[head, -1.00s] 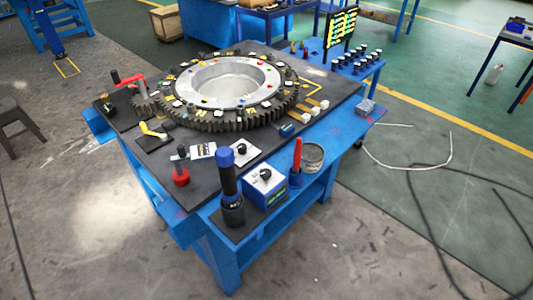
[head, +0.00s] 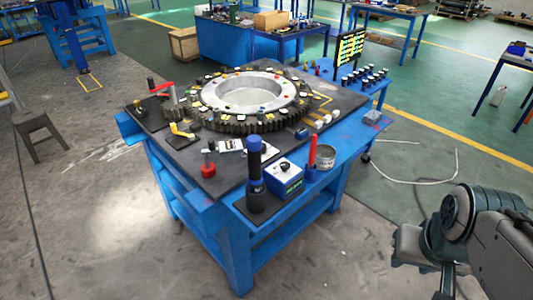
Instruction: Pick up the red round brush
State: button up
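Two red things stand on the blue workbench, and I cannot tell for certain which is the brush. The other is an upright red stick (head: 312,152) at the front right, with a dark blue lower part, beside a blue box. Grey links of my arm show at the lower right, well apart from the bench. No gripper fingers can be made out.
A large geared ring (head: 253,95) fills the bench middle. A tall black and blue cylinder (head: 255,180), the blue box (head: 285,180) and a metal cup (head: 325,158) crowd the front. A grey stool (head: 35,125) stands left. Cables lie on the floor at right.

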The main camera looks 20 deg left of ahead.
aim_at(312, 151)
jog(key=u, duration=0.35)
jog(key=i, duration=1)
